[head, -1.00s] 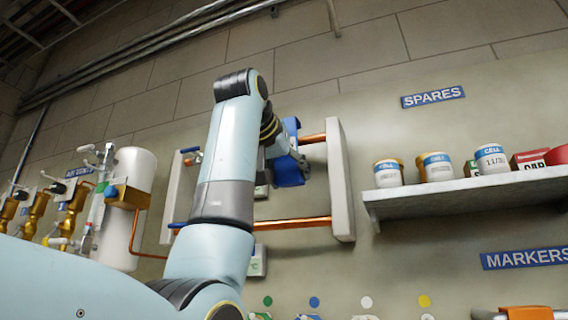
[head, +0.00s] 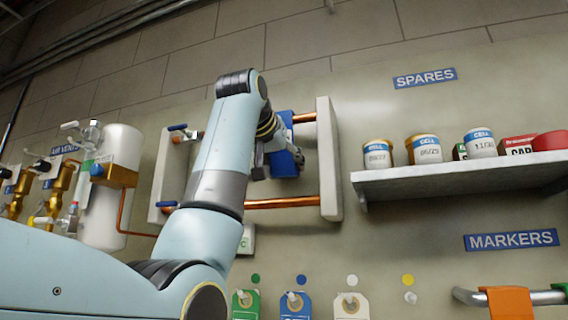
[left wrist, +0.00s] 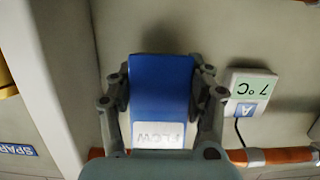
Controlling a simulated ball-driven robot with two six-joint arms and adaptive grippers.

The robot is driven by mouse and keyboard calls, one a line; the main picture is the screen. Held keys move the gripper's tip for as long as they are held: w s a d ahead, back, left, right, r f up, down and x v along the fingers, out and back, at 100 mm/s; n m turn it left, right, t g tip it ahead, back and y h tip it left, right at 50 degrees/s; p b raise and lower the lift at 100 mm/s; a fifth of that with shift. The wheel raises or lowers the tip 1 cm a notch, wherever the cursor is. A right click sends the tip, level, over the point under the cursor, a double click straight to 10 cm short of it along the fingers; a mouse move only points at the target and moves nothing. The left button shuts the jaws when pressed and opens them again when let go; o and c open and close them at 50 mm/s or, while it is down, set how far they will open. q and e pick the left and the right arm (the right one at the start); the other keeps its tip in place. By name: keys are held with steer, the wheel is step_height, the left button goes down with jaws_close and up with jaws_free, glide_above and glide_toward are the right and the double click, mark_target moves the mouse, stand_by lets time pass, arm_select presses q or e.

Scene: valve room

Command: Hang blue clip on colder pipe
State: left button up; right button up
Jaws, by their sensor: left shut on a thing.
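My left gripper (left wrist: 164,105) is shut on the blue clip (left wrist: 160,85), which has a white label reading FLOW, upside down in the left wrist view. In the head view the clip (head: 284,163) is at the upper copper pipe (head: 305,117), near the right white post; whether it hooks over the pipe is hidden. The lower copper pipe (head: 285,202) runs below. A display marked A (left wrist: 248,93) beside the clip reads 7 °C. A second display (head: 247,238) sits below the lower pipe; its number is hidden by my arm. My right gripper is not in view.
Right of the pipes is a shelf (head: 460,178) with cans under a SPARES sign (head: 425,78). Coloured tags hang on pegs below, including a blue tag (head: 295,306). A rail (head: 465,295) holds an orange item. A white tank (head: 113,190) stands left.

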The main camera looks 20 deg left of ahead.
arm_select(q)
steer(key=o, duration=1.3)
steer(key=shift+o, duration=0.2)
steer(key=shift+s, duration=0.1)
